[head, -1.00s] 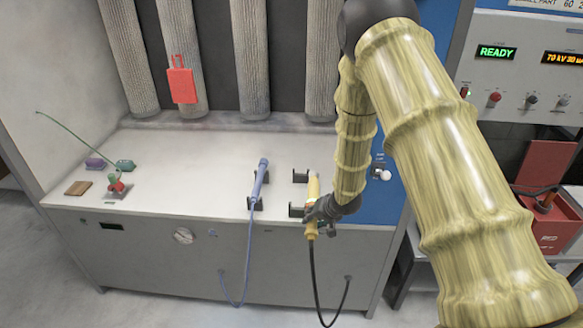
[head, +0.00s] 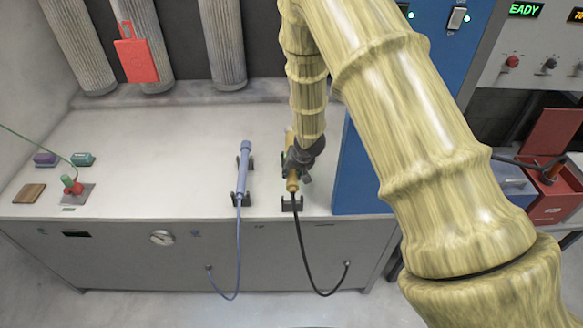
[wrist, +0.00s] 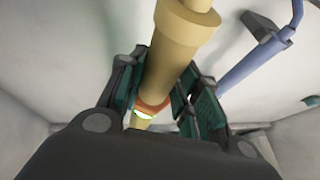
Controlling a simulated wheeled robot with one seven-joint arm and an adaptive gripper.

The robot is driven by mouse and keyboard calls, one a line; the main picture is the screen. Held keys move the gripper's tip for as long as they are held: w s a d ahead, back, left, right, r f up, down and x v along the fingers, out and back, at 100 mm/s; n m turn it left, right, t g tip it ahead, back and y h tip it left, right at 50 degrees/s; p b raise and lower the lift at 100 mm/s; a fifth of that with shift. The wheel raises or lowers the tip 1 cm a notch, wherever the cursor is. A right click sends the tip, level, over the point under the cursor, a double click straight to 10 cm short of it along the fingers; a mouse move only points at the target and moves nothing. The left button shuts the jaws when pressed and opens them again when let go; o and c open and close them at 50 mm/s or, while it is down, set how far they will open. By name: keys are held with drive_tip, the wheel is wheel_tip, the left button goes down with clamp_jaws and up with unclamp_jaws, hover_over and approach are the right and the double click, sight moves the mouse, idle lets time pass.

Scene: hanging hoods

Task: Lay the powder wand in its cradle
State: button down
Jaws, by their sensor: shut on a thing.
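The yellow powder wand (head: 292,184) lies lengthwise over its black cradle (head: 292,204) at the right of the pale bench. Its black hose leaves the front end and hangs down to the cabinet front. My gripper (head: 297,167) is shut on the wand's middle, as the wrist view shows, with a green-lined finger on each side of the yellow body (wrist: 173,55). My wrist hides part of the wand and much of the cradle. I cannot tell whether the wand rests in the brackets or is slightly above them.
A blue wand (head: 243,170) lies in its own black cradle just left. A red tag (head: 136,61) hangs before the grey hanging tubes. A blue panel (head: 366,170) borders the right side. The bench between the blue wand and the small items at left is clear.

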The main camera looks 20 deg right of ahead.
drive_tip(key=shift+s+f+b, duration=0.35)
drive_tip(key=shift+s+b, duration=0.15)
drive_tip(key=shift+s, duration=0.05)
drive_tip(key=b+x, duration=0.1)
drive_tip(key=x, duration=0.3)
drive_tip(key=shift+d, duration=0.1)
drive_tip(key=shift+f+b, duration=0.3)
drive_tip(key=shift+b, duration=0.05)
drive_tip(key=shift+s, duration=0.15)
drive_tip(key=shift+s+r, duration=0.2)
drive_tip(key=shift+s, duration=0.15)
drive_tip(key=shift+w+f, duration=0.25)
drive_tip(key=shift+f, duration=0.05)
drive_tip(key=shift+r, duration=0.1)
drive_tip(key=c, duration=1.4)
unclamp_jaws()
drive_tip(key=shift+s, duration=0.15)
drive_tip(key=o, duration=0.5)
